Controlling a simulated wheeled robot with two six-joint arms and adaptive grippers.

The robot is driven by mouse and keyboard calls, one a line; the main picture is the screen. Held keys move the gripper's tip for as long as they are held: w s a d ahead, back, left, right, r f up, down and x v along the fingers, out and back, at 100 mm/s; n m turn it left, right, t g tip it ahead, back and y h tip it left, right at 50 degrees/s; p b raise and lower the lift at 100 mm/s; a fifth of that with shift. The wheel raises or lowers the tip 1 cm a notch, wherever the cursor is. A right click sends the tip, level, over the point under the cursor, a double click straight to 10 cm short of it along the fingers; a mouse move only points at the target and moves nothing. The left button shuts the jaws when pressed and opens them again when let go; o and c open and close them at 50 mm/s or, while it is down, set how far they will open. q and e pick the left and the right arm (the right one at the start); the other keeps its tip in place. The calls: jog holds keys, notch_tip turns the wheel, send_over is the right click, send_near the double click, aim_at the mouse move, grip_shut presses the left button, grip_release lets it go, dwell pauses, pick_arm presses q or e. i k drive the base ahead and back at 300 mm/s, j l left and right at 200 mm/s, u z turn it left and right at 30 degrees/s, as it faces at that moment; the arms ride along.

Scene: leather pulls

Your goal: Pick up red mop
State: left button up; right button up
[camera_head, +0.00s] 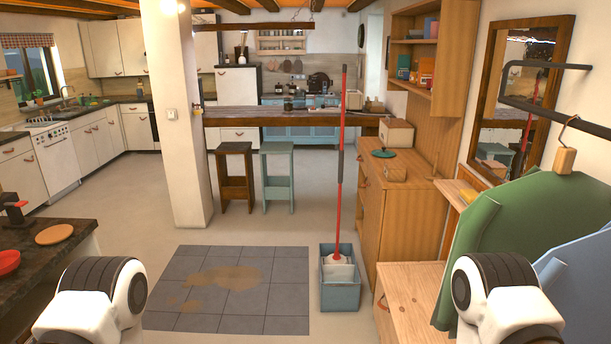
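The red mop (338,190) stands nearly upright ahead of me, right of the picture's middle. It has a long red handle with dark grey grip sections and a white head. Its head rests in a blue-grey bucket (341,294) on the floor. Only white and black parts of my two arms show, at the lower left and the lower right. Neither gripper's fingers are in the picture. Both arm parts are well apart from the mop.
Grey floor tiles (285,290) with a brown stain lie left of the bucket. A wooden cabinet (402,215) stands close on its right. A white pillar (180,120) and two stools (277,178) stand farther back. Green clothing (520,230) hangs at the right. A dark counter (45,262) is at the left.

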aim_at(336, 258)
jog(key=i+j, duration=0.15)
jog(key=i, duration=0.4)
jog(key=i+j+u, duration=0.1)
jog(key=i, duration=0.4)
jog(key=i+j, duration=0.25)
jog(key=i, duration=0.3)
jog(key=i+l, duration=0.1)
jog(key=i, duration=0.4)
jog(key=i+u, duration=0.1)
jog(key=i, duration=0.35)
jog(key=i+l+u, duration=0.1)
jog(key=i, duration=0.4)
jog(key=i+l, duration=0.25)
jog(key=i, duration=0.2)
jog(key=i+l+u, duration=0.1)
jog(key=i+l, duration=0.45)
jog(key=l, duration=0.15)
